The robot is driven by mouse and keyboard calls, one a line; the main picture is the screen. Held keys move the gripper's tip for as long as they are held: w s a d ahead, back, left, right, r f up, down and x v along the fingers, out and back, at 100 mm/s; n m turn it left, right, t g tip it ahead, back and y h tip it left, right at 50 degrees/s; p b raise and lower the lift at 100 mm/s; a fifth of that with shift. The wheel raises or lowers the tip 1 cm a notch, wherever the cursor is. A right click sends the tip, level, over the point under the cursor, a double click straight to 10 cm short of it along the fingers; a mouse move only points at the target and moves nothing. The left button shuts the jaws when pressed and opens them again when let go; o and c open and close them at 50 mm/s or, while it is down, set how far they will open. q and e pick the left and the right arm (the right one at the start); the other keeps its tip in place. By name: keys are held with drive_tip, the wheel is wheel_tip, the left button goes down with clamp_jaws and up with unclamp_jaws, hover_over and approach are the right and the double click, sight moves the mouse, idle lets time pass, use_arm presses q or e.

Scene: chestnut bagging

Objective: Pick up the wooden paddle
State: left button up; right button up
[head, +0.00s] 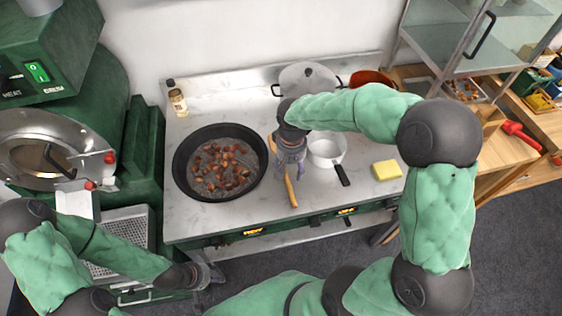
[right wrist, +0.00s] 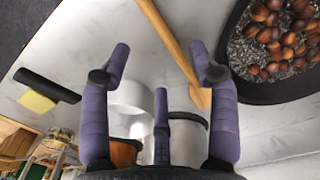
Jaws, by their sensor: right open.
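The wooden paddle (head: 291,192) lies on the pale stove counter, just right of the dark pan, partly hidden by my right gripper in the head view. In the right wrist view its long handle (right wrist: 172,42) runs slantwise between the two front fingers, toward the right finger. My right gripper (head: 289,170) is above the paddle with its purple fingers spread; in the right wrist view the gripper (right wrist: 160,57) is open and holds nothing. My left gripper (head: 207,276) is low at the counter's front left, away from the paddle; its jaws are too small to read.
The dark pan (head: 181,180) of chestnuts is left of the paddle. A white saucepan (head: 327,150) with a black handle is close on the right, with a yellow sponge (head: 387,170) beyond it. A lidded pot (head: 309,76) stands behind. The counter's front left is clear.

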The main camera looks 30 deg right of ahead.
hover_over(290, 181)
drive_tip(key=f, duration=0.3)
drive_tip(key=f+b, duration=0.1)
drive_tip(key=shift+s+a+f, duration=0.15)
drive_tip(key=shift+s+a, duration=0.15)
drive_tip(key=shift+s, duration=0.05)
drive_tip(key=f, duration=0.1)
drive_tip(key=f+b, duration=0.1)
drive_tip(key=f, duration=0.3)
drive_tip(key=shift+w+d, duration=0.25)
clamp_jaws()
